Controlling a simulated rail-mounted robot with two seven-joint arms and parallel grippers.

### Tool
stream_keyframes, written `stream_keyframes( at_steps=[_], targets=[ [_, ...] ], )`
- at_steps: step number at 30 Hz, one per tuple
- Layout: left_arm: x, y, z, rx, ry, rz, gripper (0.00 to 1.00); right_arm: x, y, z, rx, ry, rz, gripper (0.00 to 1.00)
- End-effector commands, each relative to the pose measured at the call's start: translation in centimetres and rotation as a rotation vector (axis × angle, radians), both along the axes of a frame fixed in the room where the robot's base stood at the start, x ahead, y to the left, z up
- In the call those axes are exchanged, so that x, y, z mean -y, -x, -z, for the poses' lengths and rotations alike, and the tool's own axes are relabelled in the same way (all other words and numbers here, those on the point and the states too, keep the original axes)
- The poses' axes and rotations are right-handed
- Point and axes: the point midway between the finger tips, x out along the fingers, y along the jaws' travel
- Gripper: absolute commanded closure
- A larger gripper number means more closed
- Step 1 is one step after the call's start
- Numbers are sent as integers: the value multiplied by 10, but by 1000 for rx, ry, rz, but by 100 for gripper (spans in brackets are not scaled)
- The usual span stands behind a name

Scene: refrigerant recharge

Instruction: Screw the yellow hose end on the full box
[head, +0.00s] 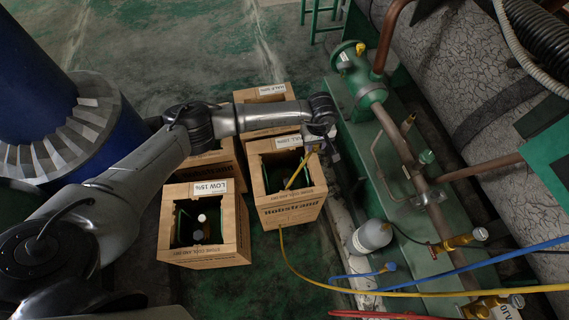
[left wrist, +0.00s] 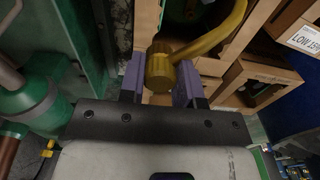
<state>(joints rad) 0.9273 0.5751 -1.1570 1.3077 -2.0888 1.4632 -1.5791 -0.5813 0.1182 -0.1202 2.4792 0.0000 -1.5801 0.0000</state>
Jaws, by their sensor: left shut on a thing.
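The full box (head: 290,210) is an open wooden crate right of centre in the head view. Its label (head: 287,142), partly covered by my arm, reads about "ULL 100%". Something dark green shows inside it. My left gripper (head: 317,146) is over the box's back right side. In the left wrist view, my left gripper (left wrist: 160,88) is shut on the brass-yellow hose end (left wrist: 159,68), with purple fingers on both sides. The yellow hose (head: 297,175) runs from the gripper down across the box opening. The box's valve is not clear in either view. My right gripper is not in view.
A LOW 15% box (head: 205,252) stands left of the full box, and a HALF box (head: 262,93) behind. Green pipework (head: 385,120) lies close on the right. A grey-white bottle (head: 371,236), a blue hose (head: 470,268) and a red hose (head: 380,314) are at lower right.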

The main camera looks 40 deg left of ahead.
Motion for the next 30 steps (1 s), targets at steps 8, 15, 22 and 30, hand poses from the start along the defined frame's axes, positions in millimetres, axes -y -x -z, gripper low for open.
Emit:
stream_keyframes(
  at_steps=[8, 15, 22, 30],
  targets=[
    [-60, 26, 107, -3, 0, -130, 92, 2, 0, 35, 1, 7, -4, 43],
    [-86, 40, 143, 0, 1, -176, 92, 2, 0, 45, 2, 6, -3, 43],
    [-90, 43, 159, 2, 2, -186, 92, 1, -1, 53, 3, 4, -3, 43],
    [-90, 44, 184, 0, 2, -186, 92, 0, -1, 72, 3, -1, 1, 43]
  ],
)
